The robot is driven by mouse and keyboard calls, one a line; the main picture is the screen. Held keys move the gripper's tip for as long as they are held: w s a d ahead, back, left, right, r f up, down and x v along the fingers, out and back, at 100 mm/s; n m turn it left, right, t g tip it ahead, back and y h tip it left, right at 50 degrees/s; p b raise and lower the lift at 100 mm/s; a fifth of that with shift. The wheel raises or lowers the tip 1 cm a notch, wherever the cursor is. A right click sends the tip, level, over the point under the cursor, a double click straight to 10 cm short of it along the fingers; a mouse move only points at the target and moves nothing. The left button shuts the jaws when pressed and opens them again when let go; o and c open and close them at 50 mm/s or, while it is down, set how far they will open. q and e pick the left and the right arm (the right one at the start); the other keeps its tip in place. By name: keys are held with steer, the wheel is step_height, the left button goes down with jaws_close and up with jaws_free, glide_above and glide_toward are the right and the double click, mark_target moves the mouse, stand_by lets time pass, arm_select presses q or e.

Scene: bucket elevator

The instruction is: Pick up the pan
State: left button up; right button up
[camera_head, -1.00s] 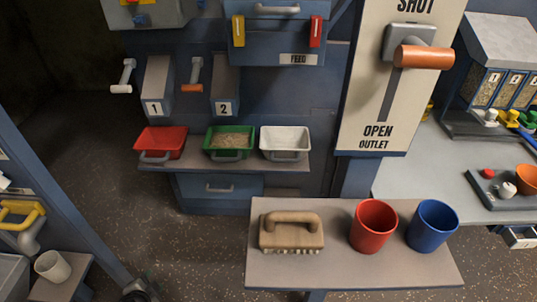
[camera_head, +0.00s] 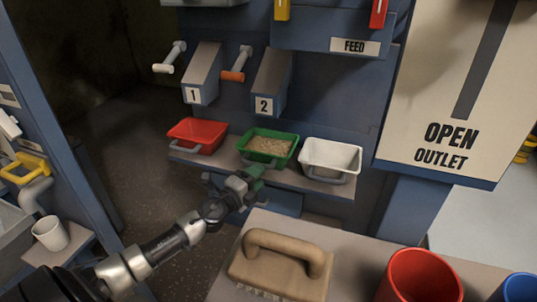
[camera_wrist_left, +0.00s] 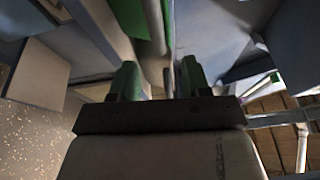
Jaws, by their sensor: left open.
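Three small pans stand in a row on a shelf: a red pan (camera_head: 190,128), a green pan (camera_head: 283,135) holding grainy brown material, and a white pan (camera_head: 318,150). Each has a handle at its front. In the left wrist view a grey bar beside green pan surface (camera_wrist_left: 128,15) runs toward the gap between my fingertips (camera_wrist_left: 160,80). I cannot tell whether the fingers touch it. My right gripper is not in view.
Chutes 1 (camera_head: 202,75) and 2 (camera_head: 272,80) with levers stand above the shelf. A near table holds a brown brush (camera_head: 280,265), a red cup (camera_head: 420,275) and a blue cup (camera_head: 520,288). A white cup (camera_head: 50,233) stands at left.

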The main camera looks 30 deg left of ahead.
mark_target(269, 166)
arm_select(q)
steer(key=shift+w+d, duration=0.15)
steer(key=shift+w, duration=1.3)
steer(key=shift+w+d, duration=0.1)
steer(key=shift+w, duration=1.35)
jaws_close()
steer(key=shift+r, duration=0.15)
